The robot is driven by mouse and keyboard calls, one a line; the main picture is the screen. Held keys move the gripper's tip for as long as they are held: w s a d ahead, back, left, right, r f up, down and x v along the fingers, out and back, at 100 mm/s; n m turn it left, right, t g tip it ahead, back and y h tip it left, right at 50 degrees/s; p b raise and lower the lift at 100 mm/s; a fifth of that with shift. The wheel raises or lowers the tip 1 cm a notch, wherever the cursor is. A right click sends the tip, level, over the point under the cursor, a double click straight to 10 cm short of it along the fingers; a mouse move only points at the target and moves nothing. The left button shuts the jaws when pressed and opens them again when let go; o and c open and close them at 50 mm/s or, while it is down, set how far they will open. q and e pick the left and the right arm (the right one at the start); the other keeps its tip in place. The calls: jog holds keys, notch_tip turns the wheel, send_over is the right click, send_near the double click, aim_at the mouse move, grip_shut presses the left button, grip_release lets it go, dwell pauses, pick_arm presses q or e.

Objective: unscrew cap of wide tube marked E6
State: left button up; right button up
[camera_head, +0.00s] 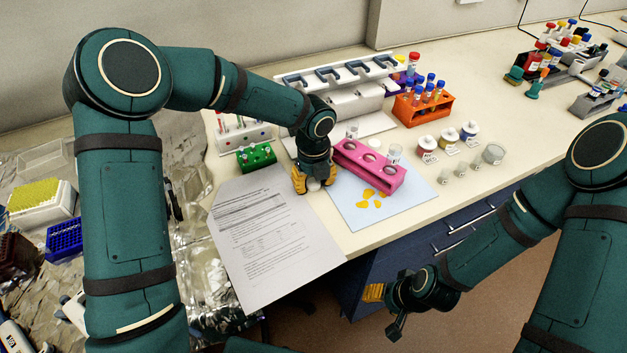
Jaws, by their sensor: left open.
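A pink rack (384,180) stands on a light blue mat (405,208) and holds wide clear tubes, one (394,153) at its right end and one (352,131) at its far left side. No E6 marking can be read in this view. My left gripper (314,183) points down at the rack's left front end, with its yellow fingers apart. A small whitish thing shows between the fingers; I cannot tell whether it is a cap. My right gripper (383,306) hangs low in front of the bench, away from the rack; its finger opening is unclear.
Yellow-orange pieces (372,197) lie on the mat. A printed sheet (265,240) lies to the left. A green rack (256,156), a white pipette stand (350,98) and an orange tube rack (423,107) stand behind. White-capped jars (427,145) and small cups stand to the right.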

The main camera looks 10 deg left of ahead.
aim_at(314, 182)
pick_arm(q)
notch_tip(314, 182, up, 13)
jog(key=p, duration=0.2)
jog(key=shift+f+p, duration=0.2)
jog(key=shift+p, duration=0.1)
